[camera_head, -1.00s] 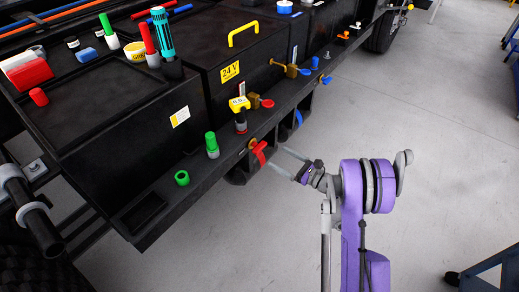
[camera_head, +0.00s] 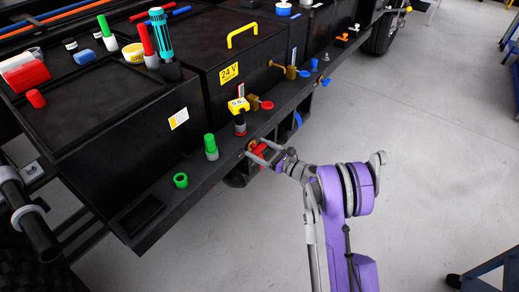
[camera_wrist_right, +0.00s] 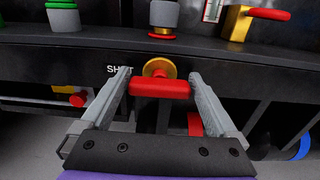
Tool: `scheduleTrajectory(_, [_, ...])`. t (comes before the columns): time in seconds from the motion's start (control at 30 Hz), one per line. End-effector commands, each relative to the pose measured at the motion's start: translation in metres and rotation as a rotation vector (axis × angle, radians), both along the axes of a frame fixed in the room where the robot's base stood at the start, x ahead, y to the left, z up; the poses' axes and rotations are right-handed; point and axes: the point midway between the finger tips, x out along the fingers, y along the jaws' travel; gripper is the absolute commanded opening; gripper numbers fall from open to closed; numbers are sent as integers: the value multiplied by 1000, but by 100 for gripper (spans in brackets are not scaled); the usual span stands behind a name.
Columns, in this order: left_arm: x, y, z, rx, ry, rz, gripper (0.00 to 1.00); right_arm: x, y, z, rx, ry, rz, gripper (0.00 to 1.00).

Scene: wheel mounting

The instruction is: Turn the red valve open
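The red valve is on the front face of the black ledge. In the right wrist view its red handle (camera_wrist_right: 160,88) lies level in front of a brass hub (camera_wrist_right: 159,68). The valve also shows in the head view (camera_head: 262,150), partly covered by my fingers. My right gripper (camera_wrist_right: 160,74) is open, with one finger on each side of the handle. The left finger is close to the handle's left end; a gap shows at the right end. In the head view my right gripper (camera_head: 257,147) reaches the ledge from the right. My left gripper is not in view.
A white "SHUT" label (camera_wrist_right: 116,69) is partly hidden by the left finger. Above the ledge stand a red-ringed fitting (camera_head: 240,127), a green-capped one (camera_head: 211,147) and a brass valve with a red handle (camera_head: 260,104). Grey floor (camera_head: 420,150) is free at the right.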

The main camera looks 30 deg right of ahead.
Motion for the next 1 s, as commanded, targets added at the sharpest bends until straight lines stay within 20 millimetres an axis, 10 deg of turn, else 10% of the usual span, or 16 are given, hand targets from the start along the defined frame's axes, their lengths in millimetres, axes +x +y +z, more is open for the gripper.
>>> scheduleTrajectory(0.33, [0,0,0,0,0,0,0,0,0,0,0,0,0,32])
scheduleTrajectory(1.0, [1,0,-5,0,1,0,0,-1,1,-1,-277,-113,1,32])
